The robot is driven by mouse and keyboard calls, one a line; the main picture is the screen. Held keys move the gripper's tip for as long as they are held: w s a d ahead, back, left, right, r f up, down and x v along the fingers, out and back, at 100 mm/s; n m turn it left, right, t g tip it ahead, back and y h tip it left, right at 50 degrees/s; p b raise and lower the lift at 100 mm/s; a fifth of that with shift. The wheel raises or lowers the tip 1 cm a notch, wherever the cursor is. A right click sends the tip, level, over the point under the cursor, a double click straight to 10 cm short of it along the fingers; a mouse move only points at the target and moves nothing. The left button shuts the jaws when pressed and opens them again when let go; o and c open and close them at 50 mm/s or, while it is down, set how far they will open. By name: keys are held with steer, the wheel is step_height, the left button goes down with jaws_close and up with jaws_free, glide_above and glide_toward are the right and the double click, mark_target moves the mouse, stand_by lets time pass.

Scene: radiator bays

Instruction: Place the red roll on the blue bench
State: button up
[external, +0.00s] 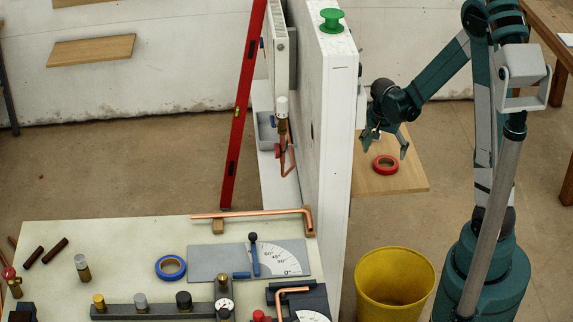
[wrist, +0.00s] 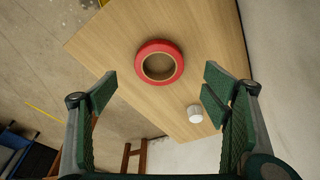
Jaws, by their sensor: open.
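The red roll (external: 386,173) lies flat on a wooden shelf (external: 412,184) on the right side of a white partition wall. In the wrist view the roll (wrist: 140,64) is whole and unobstructed, ahead of the fingers. My gripper (external: 385,152) is open and empty above the roll; its fingers (wrist: 160,88) are spread wide in the wrist view, with the roll ahead between their lines. A dark blue piece with a grey top (wrist: 18,152) shows at the lower left of the wrist view; I cannot tell whether it is the blue bench.
The white partition (external: 335,130) stands close left of my gripper, with a green spool (external: 332,20) on top. A small white cylinder (wrist: 194,114) is on the shelf near the roll. A yellow bucket (external: 395,262) stands below. A pale workbench (external: 120,235) holds tools and a blue roll (external: 171,276).

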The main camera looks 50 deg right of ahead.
mark_target(386, 160)
steer(key=shift+x, duration=0.95)
steer(key=shift+b+x, duration=0.8)
steer(key=shift+x, duration=1.8)
steer(key=shift+d, duration=0.2)
steer(key=c, duration=1)
steer(key=shift+c, duration=0.2)
steer(key=shift+s+r, duration=0.1)
